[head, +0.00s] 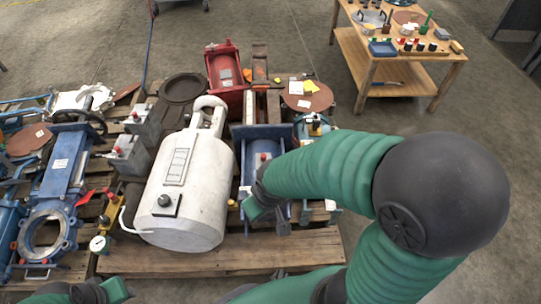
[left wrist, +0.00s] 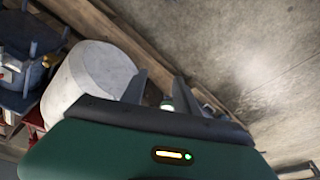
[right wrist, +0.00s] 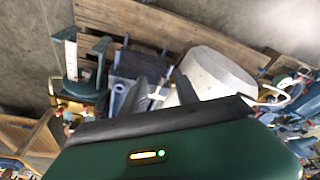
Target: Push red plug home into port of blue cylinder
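The blue cylinder (head: 259,162) lies on the pallet right of the white tank, in a blue frame with dark end plates. A small red plug (head: 264,156) stands on its top; how deep it sits in the port is too small to tell. My right gripper (head: 268,222) is over the near end of the cylinder, partly covering it. In the right wrist view its two dark fingers (right wrist: 150,90) stand slightly apart, with nothing clearly held. My left gripper (head: 103,292) is low at the front left, away from the cylinder. In the left wrist view its fingers (left wrist: 160,88) are apart and empty.
The white tank (head: 192,195) stands close left of the cylinder. A red unit (head: 225,68) is behind, and a blue valve (head: 62,165) is at the left. The pallet's front boards (head: 215,262) are mostly clear. A wooden table (head: 405,70) stands back right.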

